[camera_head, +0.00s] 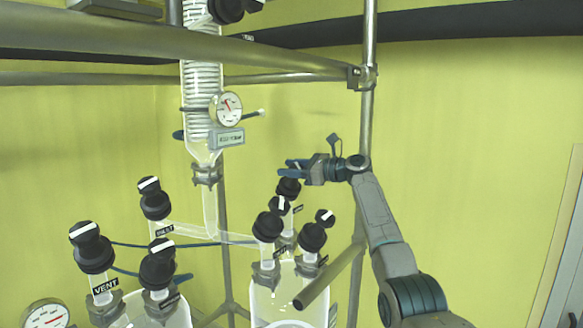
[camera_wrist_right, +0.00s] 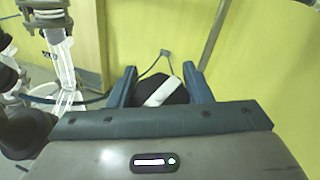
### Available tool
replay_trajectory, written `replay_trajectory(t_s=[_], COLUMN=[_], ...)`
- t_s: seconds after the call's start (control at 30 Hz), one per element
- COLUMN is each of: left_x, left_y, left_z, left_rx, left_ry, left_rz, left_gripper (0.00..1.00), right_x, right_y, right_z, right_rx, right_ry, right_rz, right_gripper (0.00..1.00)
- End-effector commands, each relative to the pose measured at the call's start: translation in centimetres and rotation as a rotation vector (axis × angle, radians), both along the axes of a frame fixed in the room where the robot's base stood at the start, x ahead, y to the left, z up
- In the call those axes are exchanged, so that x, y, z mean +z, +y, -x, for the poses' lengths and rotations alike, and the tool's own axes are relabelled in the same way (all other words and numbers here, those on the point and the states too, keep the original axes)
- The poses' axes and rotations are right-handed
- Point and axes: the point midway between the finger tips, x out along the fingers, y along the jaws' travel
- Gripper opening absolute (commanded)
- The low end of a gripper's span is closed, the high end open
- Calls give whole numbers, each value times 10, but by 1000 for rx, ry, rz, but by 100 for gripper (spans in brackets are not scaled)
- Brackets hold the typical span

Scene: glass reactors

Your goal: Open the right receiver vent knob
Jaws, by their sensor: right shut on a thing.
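The right receiver (camera_head: 290,290) is a clear glass vessel at lower centre in the head view, with several black knobs on its top. Its rearmost black knob (camera_head: 288,187), which I take as the vent knob, stands just under my right gripper (camera_head: 289,169). In the right wrist view that knob (camera_wrist_right: 172,94) sits between the two blue fingers of the gripper (camera_wrist_right: 160,80), and its white stripe runs diagonally. The right gripper is shut on it. A small label beside its stem is too small to read. My left gripper is not in view.
Other black knobs (camera_head: 268,226) and (camera_head: 313,236) stand close in front. The left vessel's knobs (camera_head: 92,250) are at left, one labelled VENT. A glass column with a gauge (camera_head: 228,108) rises behind. A metal post (camera_head: 365,110) stands behind my right arm.

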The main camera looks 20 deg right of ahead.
Motion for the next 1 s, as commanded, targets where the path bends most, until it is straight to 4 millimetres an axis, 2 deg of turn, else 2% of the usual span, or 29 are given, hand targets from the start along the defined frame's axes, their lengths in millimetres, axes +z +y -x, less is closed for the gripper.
replay_trajectory(t_s=[0.27, 0.3, 0.4, 0.77, 1.0], left_x=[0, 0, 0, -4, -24], left_y=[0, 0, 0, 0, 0], left_z=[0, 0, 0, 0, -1], left_rx=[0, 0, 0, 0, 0], left_ry=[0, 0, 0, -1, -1], left_rz=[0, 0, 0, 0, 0], left_gripper=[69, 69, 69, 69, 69], right_x=[0, 0, 0, 2, 24], right_y=[0, 0, 0, 0, 0], right_z=[0, 0, 0, 0, 0], right_rx=[2, 2, 2, 1, 1], right_ry=[-1, -1, -1, -2, -4], right_rz=[0, 0, 0, 1, 0], right_gripper=[22, 49, 67, 67, 67])
